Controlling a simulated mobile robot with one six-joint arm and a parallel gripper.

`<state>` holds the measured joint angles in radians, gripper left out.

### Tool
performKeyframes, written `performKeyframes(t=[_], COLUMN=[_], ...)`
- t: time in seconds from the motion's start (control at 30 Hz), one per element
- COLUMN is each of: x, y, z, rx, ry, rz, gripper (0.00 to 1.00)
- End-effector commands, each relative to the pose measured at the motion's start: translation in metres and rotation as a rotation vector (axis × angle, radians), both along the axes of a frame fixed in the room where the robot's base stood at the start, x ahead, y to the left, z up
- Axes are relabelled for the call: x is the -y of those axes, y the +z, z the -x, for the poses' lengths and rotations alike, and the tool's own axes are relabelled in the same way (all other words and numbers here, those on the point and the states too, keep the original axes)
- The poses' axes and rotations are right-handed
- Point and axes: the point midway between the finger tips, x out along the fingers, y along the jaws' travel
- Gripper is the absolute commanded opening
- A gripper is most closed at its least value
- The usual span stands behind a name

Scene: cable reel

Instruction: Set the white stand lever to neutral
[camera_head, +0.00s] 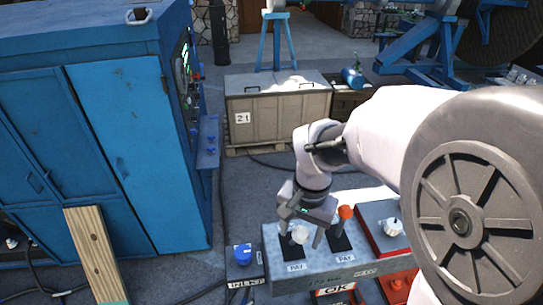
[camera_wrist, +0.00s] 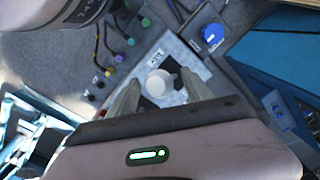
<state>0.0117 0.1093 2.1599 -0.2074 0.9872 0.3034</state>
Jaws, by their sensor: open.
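The white-knobbed lever (camera_head: 300,234) stands on a black plate on the grey control stand (camera_head: 330,272), at its left side. Its round white knob (camera_wrist: 158,84) also shows in the wrist view, near the middle. My gripper (camera_head: 301,236) is open and points down over this lever. In the wrist view my gripper's fingers (camera_wrist: 160,88) lie on either side of the knob, with gaps that look clear. Whether either finger touches it I cannot tell. The lever's shaft and its exact tilt are mostly hidden under the knob.
An orange-knobbed lever (camera_head: 346,212) stands close on the right. A red-edged box with another white knob (camera_head: 392,227) is beyond it. A blue knob (camera_head: 243,252) sits to the left. A tall blue cabinet (camera_head: 130,130) fills the left side, and a crate (camera_head: 278,113) stands behind.

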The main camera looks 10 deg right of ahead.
Motion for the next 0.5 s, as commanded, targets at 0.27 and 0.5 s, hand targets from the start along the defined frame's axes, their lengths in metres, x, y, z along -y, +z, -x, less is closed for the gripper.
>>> performKeyframes(t=[0.27, 0.5], x=[-0.001, -0.002], y=[-0.036, -0.038], z=[-0.001, -0.001], rx=[0.000, 0.001], ry=[0.000, 0.000], rz=[0.000, 0.000], gripper=[0.59, 0.59])
